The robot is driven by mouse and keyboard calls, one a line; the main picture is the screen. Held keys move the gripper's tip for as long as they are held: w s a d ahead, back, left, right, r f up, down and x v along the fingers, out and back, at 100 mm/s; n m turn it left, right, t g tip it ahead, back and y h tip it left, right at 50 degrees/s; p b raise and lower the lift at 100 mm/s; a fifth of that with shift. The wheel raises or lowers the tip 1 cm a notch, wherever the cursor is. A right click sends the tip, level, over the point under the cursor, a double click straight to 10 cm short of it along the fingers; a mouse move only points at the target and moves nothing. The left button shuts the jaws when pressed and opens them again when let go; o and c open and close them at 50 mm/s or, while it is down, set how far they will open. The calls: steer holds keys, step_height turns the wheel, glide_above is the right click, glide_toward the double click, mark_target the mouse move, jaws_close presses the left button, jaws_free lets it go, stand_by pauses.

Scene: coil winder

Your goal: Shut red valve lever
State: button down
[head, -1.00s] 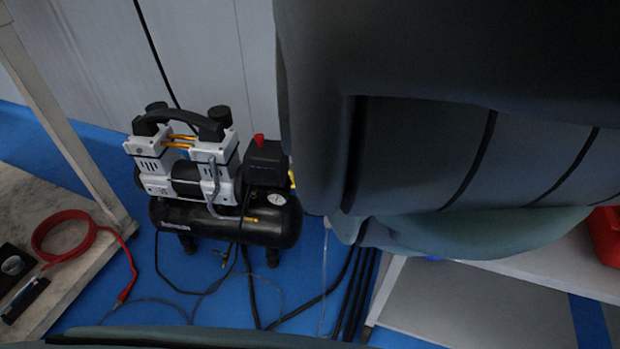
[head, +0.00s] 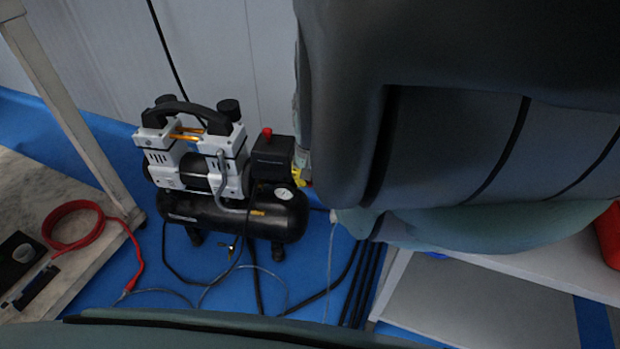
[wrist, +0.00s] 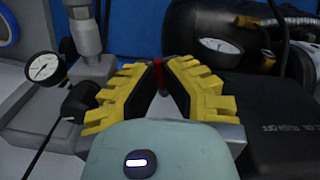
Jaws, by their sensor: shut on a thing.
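The red valve lever (wrist: 158,64) shows as a small red piece at the fingertips in the wrist view. My gripper (wrist: 160,76) has yellow ribbed fingers with dark inner pads, and their tips are closed together on the red lever. Most of the lever is hidden by the fingers, so its angle cannot be told. In the head view, a yellow part of my gripper (head: 299,177) shows just right of the air compressor (head: 200,215). The rest of it is hidden behind my arm.
The compressor has a black switch box (wrist: 270,120), close at right in the wrist view, and a gauge (wrist: 220,46). Another gauge (wrist: 43,67) stands at left. A red coiled hose (head: 72,225) lies on the left table. Black cables (head: 362,285) cross the blue floor.

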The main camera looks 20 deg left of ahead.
steer(key=shift+f, duration=0.1)
steer(key=c, duration=1)
jaws_free()
